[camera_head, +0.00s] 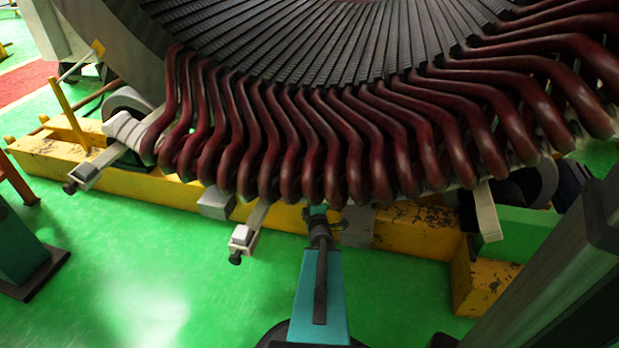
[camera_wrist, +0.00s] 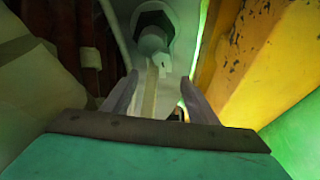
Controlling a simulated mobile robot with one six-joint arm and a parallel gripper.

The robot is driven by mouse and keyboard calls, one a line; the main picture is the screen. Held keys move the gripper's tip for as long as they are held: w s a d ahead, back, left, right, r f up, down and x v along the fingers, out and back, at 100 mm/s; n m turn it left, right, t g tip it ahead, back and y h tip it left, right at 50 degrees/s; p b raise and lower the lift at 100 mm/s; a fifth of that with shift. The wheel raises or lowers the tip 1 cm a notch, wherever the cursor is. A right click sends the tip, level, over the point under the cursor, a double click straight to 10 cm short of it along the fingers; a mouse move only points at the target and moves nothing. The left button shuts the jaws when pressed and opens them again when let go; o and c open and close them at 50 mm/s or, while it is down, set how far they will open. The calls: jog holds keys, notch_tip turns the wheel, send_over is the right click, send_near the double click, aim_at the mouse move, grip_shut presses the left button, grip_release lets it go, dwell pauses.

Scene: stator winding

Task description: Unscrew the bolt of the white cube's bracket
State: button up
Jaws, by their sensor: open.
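In the wrist view a dark hex bolt (camera_wrist: 153,36) with a lighter round end sits on a pale bracket (camera_wrist: 178,18). My gripper (camera_wrist: 158,82) is open, its two fingers apart below the bolt, which is ahead of the fingertips and not between them. In the head view my gripper (camera_head: 319,228) reaches up under the lower edge of the red coils. The bolt in front of it is hidden there. A pale cube (camera_head: 356,226) stands just right of the gripper, and another pale cube (camera_head: 215,203) is farther left. I cannot tell which cube the task means.
Red stator coils (camera_head: 290,150) overhang the gripper. A worn yellow beam (camera_head: 415,232) runs behind it. Other pale brackets, one with a dark bolt (camera_head: 243,239), one at the far left (camera_head: 83,176) and one at right (camera_head: 487,215), project from below the coils. Green floor (camera_head: 150,265) is open at front left.

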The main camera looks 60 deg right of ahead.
jog(key=w+a+f+m+g+h, duration=0.1)
jog(key=w+f+m+g+h, duration=0.1)
jog(key=m, duration=0.9)
jog(key=w+a+f+m+g+h, duration=0.1)
jog(key=w+f+m+g+h, duration=0.1)
jog(key=m, duration=0.9)
notch_tip(320, 180, down, 2)
jog(key=g+h, duration=0.1)
jog(key=h, duration=0.2)
jog(key=shift+a+g+b, duration=0.3)
jog(key=shift+g+b, duration=0.1)
jog(key=b+x, duration=0.3)
jog(key=x, duration=1)
jog(key=shift+d+r+h+b, duration=0.25)
jog(key=shift+r+h+b, duration=0.05)
jog(key=shift+r+b, duration=0.1)
jog(key=shift+w, duration=0.1)
jog(key=c, duration=1.1)
